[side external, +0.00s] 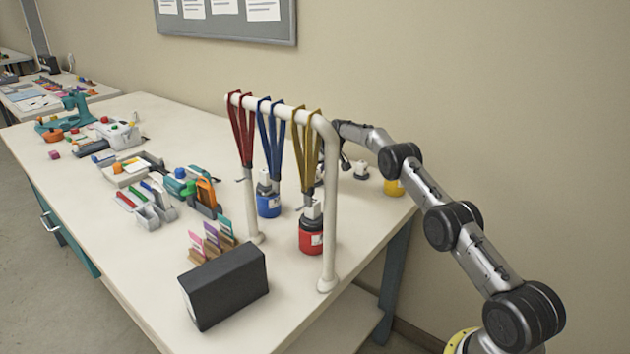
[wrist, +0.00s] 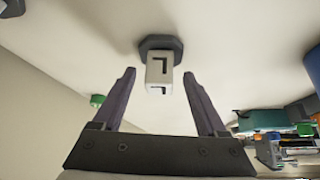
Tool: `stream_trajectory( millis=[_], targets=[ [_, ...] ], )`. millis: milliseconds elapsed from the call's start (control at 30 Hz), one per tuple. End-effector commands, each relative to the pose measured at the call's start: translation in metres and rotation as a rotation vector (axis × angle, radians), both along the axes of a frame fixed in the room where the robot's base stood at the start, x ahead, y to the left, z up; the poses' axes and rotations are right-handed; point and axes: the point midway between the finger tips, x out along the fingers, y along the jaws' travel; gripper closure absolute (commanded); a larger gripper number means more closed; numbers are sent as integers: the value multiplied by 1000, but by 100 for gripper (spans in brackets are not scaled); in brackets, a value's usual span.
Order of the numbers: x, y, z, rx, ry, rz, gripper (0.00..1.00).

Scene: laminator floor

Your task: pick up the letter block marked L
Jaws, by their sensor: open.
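A white block (wrist: 159,70) with a dark L-shaped mark stands on a dark hexagonal base (wrist: 160,43) in the wrist view. My gripper (wrist: 159,75) is open and empty, with one finger on each side of the block's picture and gaps between the fingers and the block. In the side external view, a small white block (side external: 360,167) on a dark base stands near the wall; its marking is too small to read. My gripper (side external: 344,160) is just left of it there, partly hidden by the lanyard stand.
A white stand (side external: 329,230) with red, blue and yellow lanyards is in front of my gripper. Blue (side external: 269,205), red (side external: 312,236) and yellow (side external: 393,187) containers stand nearby. A black box (side external: 226,287) is at the front. Tools clutter the table's left part.

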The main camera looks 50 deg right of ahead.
Motion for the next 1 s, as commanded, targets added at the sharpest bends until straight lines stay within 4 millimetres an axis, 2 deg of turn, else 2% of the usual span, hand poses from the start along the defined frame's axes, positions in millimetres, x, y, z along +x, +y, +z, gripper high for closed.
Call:
stream_trajectory(
  millis=[33, 400, 467, 1000],
  targets=[
    [0, 0, 0, 0, 0, 0, 25],
    [0, 0, 0, 0, 0, 0, 92],
    [0, 0, 0, 0, 0, 0, 100],
    [1, -1, 4, -3, -5, 0, 100]
  ],
)
